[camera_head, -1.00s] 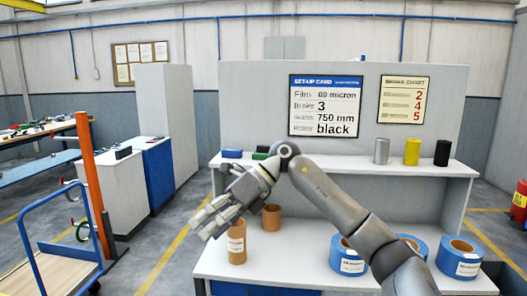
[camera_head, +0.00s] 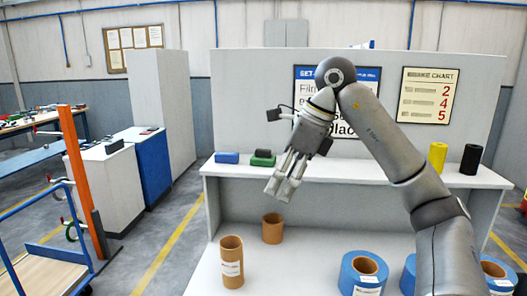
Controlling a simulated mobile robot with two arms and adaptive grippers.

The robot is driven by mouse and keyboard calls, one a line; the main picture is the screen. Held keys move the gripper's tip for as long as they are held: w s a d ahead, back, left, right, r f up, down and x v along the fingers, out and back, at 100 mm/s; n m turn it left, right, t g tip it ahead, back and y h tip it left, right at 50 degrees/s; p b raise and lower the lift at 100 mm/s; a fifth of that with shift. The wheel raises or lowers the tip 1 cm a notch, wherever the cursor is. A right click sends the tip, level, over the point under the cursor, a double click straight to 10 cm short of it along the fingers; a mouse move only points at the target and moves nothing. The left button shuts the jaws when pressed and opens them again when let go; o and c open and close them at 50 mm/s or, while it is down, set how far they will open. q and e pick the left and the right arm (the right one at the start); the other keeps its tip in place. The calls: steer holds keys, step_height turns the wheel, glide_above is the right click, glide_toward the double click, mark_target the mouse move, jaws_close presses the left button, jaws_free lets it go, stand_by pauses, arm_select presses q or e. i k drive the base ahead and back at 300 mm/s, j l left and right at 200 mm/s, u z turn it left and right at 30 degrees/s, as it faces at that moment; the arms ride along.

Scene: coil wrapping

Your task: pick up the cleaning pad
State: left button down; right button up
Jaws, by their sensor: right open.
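Two small blocks lie on the upper shelf at its left end: a blue block (camera_head: 227,157) and a green block with a dark part (camera_head: 263,159). I cannot tell which of them is the cleaning pad. My right gripper (camera_head: 282,187) hangs in front of the shelf, fingers pointing down, just right of the green block in the picture. It is open and holds nothing. How far it is from the green block in depth is hard to tell. My left gripper is not in view.
The white shelf (camera_head: 350,171) also bears a yellow cylinder (camera_head: 437,157) and a black cylinder (camera_head: 471,159). Below are two brown cardboard cores (camera_head: 231,262) and several blue film rolls (camera_head: 362,273).

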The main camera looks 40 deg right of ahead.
mark_target(262, 157)
steer(key=i+l, duration=0.3)
steer(key=l, duration=0.15)
steer(key=i+l, duration=0.35)
steer(key=l, duration=0.15)
steer(key=i+l, duration=0.3)
steer(key=l, duration=0.15)
